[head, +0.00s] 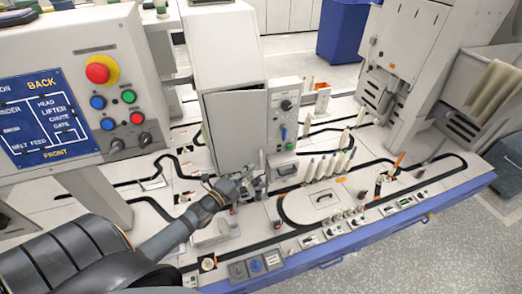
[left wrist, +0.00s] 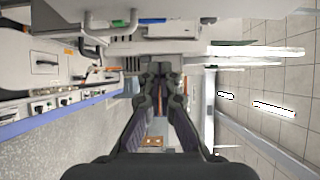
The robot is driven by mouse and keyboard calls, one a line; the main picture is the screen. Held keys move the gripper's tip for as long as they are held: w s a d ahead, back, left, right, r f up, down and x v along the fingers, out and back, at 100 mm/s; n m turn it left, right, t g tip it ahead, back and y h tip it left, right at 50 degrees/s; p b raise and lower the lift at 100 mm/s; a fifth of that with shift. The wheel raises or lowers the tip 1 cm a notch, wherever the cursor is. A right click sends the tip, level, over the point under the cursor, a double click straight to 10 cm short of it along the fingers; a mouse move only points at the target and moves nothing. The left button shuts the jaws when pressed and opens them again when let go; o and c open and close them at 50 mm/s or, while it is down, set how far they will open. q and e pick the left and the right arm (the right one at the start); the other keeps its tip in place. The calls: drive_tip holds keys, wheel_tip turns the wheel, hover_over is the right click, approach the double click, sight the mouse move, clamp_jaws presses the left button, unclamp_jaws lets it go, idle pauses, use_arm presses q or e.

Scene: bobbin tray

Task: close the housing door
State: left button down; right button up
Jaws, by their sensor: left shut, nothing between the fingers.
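The housing door (head: 238,132) is a plain light grey panel on the front of the tall white housing (head: 222,45). It stands a little out from the housing, with a dark gap along its top and left edges. My left gripper (head: 256,178) is shut and empty, low near the door's bottom right corner. I cannot tell whether it touches the door. In the left wrist view the closed fingers (left wrist: 161,70) point away from the camera, and the door cannot be made out surely. My right gripper is not in view.
A control box (head: 286,117) with a knob stands right of the door. Several pale bobbins (head: 328,166) stand on the track to the right. A button panel (head: 80,90) is at the left. Bare floor (head: 420,255) lies in front of the blue table edge (head: 400,216).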

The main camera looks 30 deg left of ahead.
sight(258, 143)
use_arm(q)
drive_tip(key=shift+w+a+f+b, duration=0.1)
drive_tip(key=shift+w+a+b, duration=0.1)
drive_tip(key=shift+w, duration=1.7)
drive_tip(key=shift+w+a+r+b, duration=0.1)
drive_tip(key=shift+w+a+b, duration=0.05)
drive_tip(key=shift+w, duration=1.7)
drive_tip(key=shift+w+a+f+b, duration=0.1)
drive_tip(key=shift+w+a+b, duration=0.1)
drive_tip(key=shift+w, duration=1.7)
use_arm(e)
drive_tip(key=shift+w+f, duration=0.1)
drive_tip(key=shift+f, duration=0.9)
use_arm(q)
drive_tip(key=shift+w+a, duration=0.2)
drive_tip(key=shift+w, duration=0.1)
drive_tip(key=w+a, duration=0.2)
drive_tip(key=w, duration=0.1)
drive_tip(key=shift+w, duration=0.1)
